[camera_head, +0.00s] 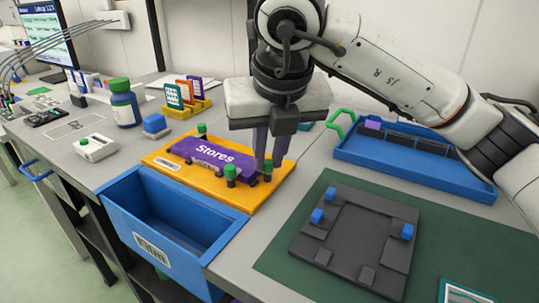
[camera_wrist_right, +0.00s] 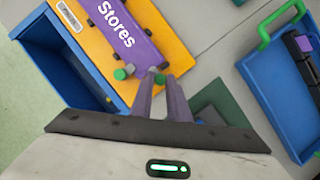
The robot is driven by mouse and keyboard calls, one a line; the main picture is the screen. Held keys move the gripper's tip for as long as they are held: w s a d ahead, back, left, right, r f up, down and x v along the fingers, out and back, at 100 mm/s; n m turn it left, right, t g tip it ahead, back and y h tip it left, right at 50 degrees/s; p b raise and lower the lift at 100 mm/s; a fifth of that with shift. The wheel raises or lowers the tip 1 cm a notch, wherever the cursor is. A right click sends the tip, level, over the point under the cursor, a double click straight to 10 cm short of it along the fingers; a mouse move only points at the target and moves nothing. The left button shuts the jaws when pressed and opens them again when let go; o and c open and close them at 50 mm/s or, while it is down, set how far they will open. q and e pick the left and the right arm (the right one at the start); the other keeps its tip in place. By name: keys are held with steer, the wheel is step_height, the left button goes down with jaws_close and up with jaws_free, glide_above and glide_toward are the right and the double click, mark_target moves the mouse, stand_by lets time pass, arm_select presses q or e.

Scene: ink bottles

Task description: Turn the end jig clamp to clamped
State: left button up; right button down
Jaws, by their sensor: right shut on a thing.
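The orange jig board (camera_head: 160,162) lies on the bench and holds a purple "Stores" plate (camera_head: 213,152); both also show in the wrist view, the board (camera_wrist_right: 90,36) and the plate (camera_wrist_right: 125,35). Green-topped clamps stand around the plate: one at the back (camera_head: 202,129), one at the front (camera_head: 230,172), and the end clamp (camera_head: 268,166) at its right end. My right gripper (camera_head: 266,160) points down, shut on the end clamp. In the wrist view its purple fingers (camera_wrist_right: 161,82) close around this clamp's green top (camera_wrist_right: 160,78), which they partly hide. My left gripper is out of view.
An open blue drawer (camera_head: 180,215) sticks out at the front. A blue tray (camera_head: 410,150) with a green handle stands at the back right. A dark fixture with blue blocks (camera_head: 350,240) lies on a green mat (camera_head: 292,235). A blue bottle (camera_head: 124,108) stands back left.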

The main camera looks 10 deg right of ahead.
stand_by(0.4)
steer(key=c, duration=1.7)
jaws_free()
steer(key=shift+r, duration=0.1)
steer(key=p+v, duration=0.1)
steer(key=v, duration=0.9)
steer(key=shift+s+p, duration=0.15)
steer(key=shift+p, duration=0.25)
